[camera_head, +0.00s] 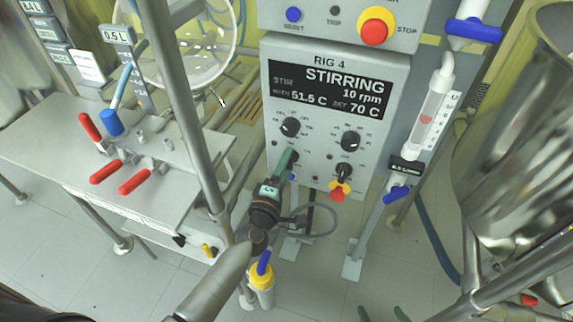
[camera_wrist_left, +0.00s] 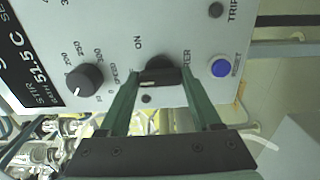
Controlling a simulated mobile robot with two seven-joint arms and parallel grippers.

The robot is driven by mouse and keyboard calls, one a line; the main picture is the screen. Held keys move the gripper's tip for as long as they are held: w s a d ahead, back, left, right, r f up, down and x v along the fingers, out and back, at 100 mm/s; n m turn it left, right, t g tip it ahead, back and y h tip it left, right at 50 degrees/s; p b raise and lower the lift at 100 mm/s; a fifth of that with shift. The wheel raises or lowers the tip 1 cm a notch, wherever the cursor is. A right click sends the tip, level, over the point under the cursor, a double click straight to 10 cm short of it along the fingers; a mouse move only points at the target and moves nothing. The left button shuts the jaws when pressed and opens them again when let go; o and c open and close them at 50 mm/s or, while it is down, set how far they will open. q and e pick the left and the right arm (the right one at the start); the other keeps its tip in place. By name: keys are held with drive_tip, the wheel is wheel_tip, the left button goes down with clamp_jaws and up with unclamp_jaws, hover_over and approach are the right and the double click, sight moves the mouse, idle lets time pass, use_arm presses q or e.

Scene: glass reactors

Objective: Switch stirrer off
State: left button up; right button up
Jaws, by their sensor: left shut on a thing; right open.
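The Rig 4 control panel (camera_head: 311,181) shows "STIRRING 10 rpm" on its dark display (camera_head: 330,90). My left gripper (camera_head: 287,160) is at the lower left of the panel, its green fingers shut on a small black knob (camera_wrist_left: 158,70). In the left wrist view the knob sits between the two fingers, with "ON" beside it and a label ending in "ER" partly hidden by a finger. In the head view the gripper mostly hides this knob. My right gripper (camera_head: 383,314) is open at the bottom edge, only its green fingertips showing, away from the panel.
Other black knobs, including a left dial (camera_head: 290,127) and a right dial (camera_head: 351,141), are close by. A red-yellow knob (camera_head: 339,190) sits lower right. Above is the red STOP button (camera_head: 374,28). A blue reset button (camera_wrist_left: 220,68) is near one finger. A steel vessel (camera_head: 520,110) stands right.

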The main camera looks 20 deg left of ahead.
idle(0.3)
use_arm(q)
drive_tip(key=o, duration=1.4)
drive_tip(key=s, duration=1.2)
drive_tip(key=shift+s+a, duration=0.15)
drive_tip(key=shift+s, duration=0.15)
